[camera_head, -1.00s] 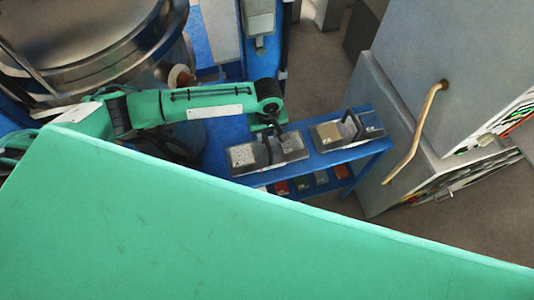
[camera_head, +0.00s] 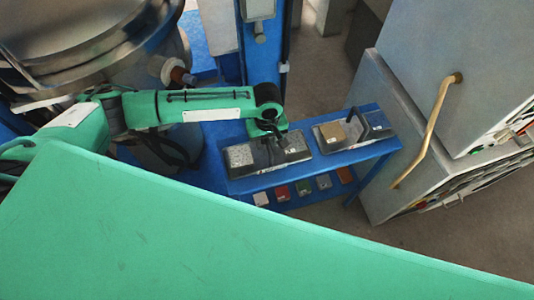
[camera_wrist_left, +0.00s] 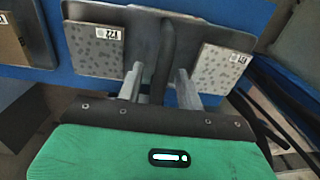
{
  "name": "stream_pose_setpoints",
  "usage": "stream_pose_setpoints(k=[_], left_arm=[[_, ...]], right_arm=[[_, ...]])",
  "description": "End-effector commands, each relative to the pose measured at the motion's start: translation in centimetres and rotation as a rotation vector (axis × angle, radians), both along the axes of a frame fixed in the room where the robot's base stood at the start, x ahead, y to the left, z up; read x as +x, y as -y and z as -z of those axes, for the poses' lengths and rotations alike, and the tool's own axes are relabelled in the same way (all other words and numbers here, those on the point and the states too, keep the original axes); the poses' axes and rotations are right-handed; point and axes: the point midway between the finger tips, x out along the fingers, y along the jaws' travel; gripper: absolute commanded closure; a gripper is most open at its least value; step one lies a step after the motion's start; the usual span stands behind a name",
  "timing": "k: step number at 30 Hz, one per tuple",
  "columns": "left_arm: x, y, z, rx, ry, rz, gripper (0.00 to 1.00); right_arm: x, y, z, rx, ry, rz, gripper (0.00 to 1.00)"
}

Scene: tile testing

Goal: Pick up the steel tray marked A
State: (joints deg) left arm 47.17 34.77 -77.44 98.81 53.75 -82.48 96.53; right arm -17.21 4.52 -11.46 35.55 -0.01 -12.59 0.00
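A grey steel tray (camera_head: 262,170) with an upright dark handle (camera_wrist_left: 164,50) across its middle sits on the blue bench. In the left wrist view the tray (camera_wrist_left: 138,48) carries two grey speckled tiles (camera_wrist_left: 94,50), one on each side of the handle. I cannot read a letter A on it. My left gripper (camera_head: 272,147) is over this tray. In the left wrist view its two fingers (camera_wrist_left: 161,78) stand apart, one on each side of the handle, with gaps showing. My right gripper is in no view.
A second steel tray with a tan tile (camera_head: 352,131) stands to the right on the blue bench (camera_head: 318,168). Several small coloured samples (camera_head: 303,188) lie on the shelf below. A grey cabinet with a bronze handle (camera_head: 428,130) stands at the right. A large steel drum is at the upper left.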

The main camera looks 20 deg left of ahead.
Motion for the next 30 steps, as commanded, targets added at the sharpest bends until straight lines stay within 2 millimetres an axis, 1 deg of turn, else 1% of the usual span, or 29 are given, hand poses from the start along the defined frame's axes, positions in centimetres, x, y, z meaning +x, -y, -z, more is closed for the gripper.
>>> stream_pose_setpoints(k=[2,6,7,8,30], left_arm=[[-0.01,-0.01,-0.05,0.000,0.000,0.000,0.64],[-0.02,-0.01,-0.03,0.000,0.000,0.000,0.91],[-0.02,-0.01,-0.03,0.000,0.000,0.000,0.97],[-0.02,-0.01,-0.03,0.000,0.000,0.000,1.00],[-0.04,-0.03,0.04,0.000,-0.001,0.000,1.00]], right_arm=[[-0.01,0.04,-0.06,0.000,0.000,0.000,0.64],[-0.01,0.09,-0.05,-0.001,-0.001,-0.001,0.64],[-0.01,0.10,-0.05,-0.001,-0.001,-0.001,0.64],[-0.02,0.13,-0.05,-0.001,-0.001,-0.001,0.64],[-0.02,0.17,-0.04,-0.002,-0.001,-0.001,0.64]])
